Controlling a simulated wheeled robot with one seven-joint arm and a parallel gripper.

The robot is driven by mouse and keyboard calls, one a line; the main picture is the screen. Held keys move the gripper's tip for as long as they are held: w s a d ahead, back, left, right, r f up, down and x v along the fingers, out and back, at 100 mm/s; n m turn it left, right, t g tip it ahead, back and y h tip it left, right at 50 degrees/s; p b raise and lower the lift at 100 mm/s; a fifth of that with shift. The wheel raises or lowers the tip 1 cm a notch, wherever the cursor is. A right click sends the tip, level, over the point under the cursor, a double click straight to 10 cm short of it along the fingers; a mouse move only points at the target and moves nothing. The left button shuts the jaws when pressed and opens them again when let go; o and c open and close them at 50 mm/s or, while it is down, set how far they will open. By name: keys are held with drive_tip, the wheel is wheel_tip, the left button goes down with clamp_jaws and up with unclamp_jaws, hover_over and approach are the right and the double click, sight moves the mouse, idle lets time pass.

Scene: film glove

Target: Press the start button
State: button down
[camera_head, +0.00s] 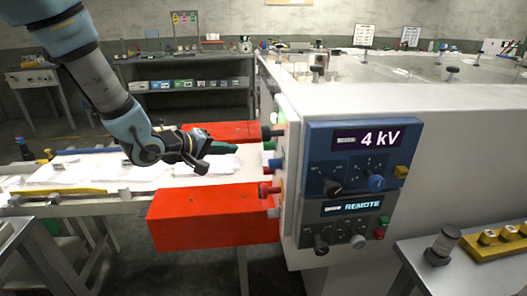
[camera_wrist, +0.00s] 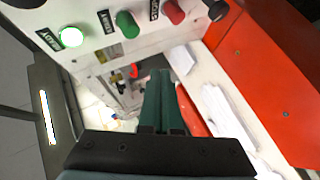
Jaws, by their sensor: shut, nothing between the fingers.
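The machine's side face carries a row of controls in the wrist view. A green button (camera_wrist: 127,25) sits between a lit green lamp (camera_wrist: 71,37) labelled READY and a red button (camera_wrist: 174,11). The labels beside the green and red buttons are too blurred to read surely. In the head view, a small green control (camera_head: 268,146) shows on the machine's left edge. My gripper (camera_head: 235,148) is shut and empty, pointing right at that side, apart from the controls. In the wrist view its green fingers (camera_wrist: 160,75) lie together, below the button row.
Red guard blocks, one behind (camera_head: 225,131) and one in front (camera_head: 210,213), flank my gripper above a white conveyor. A black knob (camera_wrist: 217,10) sits near the red block. The machine's front has a 4 kV panel (camera_head: 355,160) and a REMOTE panel (camera_head: 345,222).

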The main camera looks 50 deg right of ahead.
sight(270, 146)
drive_tip(key=shift+s+d+b, duration=0.3)
drive_tip(key=shift+s+d, duration=0.55)
drive_tip(key=shift+d, duration=0.15)
drive_tip(key=shift+s+d+b, duration=0.25)
drive_tip(key=shift+s+d, duration=0.55)
drive_tip(key=shift+d, duration=0.2)
idle(0.6)
drive_tip(key=shift+s+d, duration=0.25)
drive_tip(key=shift+d, duration=0.1)
drive_tip(key=shift+s+d, duration=0.3)
drive_tip(key=shift+d, duration=0.05)
idle(0.7)
drive_tip(key=shift+w+a, duration=0.1)
drive_tip(key=shift+a, duration=0.05)
drive_tip(key=shift+w+a+p, duration=0.45)
drive_tip(key=shift+a+p, duration=0.1)
drive_tip(key=shift+p, duration=0.1)
